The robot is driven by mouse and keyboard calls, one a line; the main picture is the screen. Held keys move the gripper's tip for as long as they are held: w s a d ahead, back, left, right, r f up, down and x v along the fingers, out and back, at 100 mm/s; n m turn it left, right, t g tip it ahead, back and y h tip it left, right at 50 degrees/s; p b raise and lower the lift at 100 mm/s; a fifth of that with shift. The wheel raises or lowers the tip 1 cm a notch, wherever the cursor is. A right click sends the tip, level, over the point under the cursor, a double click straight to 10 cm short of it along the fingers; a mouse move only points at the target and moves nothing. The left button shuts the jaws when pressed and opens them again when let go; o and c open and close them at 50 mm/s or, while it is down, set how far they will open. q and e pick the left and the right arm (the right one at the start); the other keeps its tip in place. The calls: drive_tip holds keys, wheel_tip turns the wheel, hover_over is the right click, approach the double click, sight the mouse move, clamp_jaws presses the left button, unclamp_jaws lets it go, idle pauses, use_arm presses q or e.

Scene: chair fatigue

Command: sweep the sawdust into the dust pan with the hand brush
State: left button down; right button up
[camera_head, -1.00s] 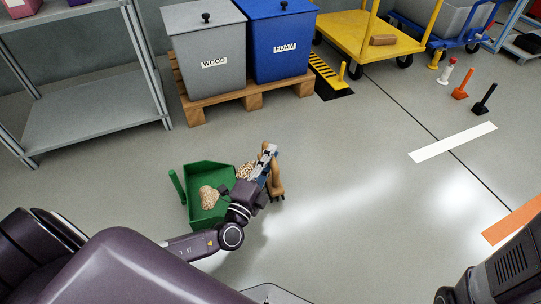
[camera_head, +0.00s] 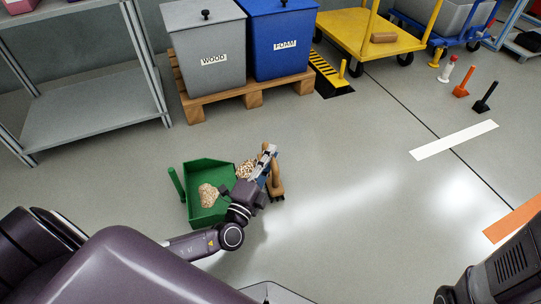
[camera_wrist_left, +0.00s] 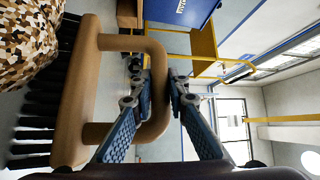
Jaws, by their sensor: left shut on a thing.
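The green dust pan (camera_head: 208,165) lies on the floor with its handle at the left. A pale sawdust pile (camera_head: 208,196) is inside it. A second, speckled sawdust pile (camera_head: 246,169) is at the pan's right edge, and it shows large at the upper left of the left wrist view (camera_wrist_left: 28,42). My left gripper (camera_head: 266,163) is shut on the loop handle of the wooden hand brush (camera_head: 276,183). In the left wrist view, the brush (camera_wrist_left: 75,90) has its dark bristles facing the sawdust, and the fingers (camera_wrist_left: 160,80) straddle the handle. My right gripper is out of view.
A grey wood bin (camera_head: 207,80) and a blue foam bin (camera_head: 285,60) stand on a pallet (camera_head: 254,99) behind. A metal shelf (camera_head: 95,110) is at the left and a yellow cart (camera_head: 345,32) at the back. The floor right of the brush is clear.

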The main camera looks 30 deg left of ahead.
use_arm(q)
drive_tip(key=shift+f, duration=0.1)
drive_tip(key=shift+s+a, duration=0.55)
drive_tip(key=shift+a, duration=0.25)
drive_tip(key=shift+b, duration=0.3)
drive_tip(key=shift+s+a, duration=0.5)
drive_tip(key=shift+a, duration=0.25)
drive_tip(key=shift+s+a, duration=0.1)
drive_tip(key=shift+s+a+r, duration=0.1)
drive_tip(key=shift+s+a, duration=0.35)
drive_tip(key=shift+a, duration=0.25)
drive_tip(key=shift+s+a+r, duration=0.1)
drive_tip(key=shift+s+a, duration=0.35)
drive_tip(key=shift+a, duration=0.25)
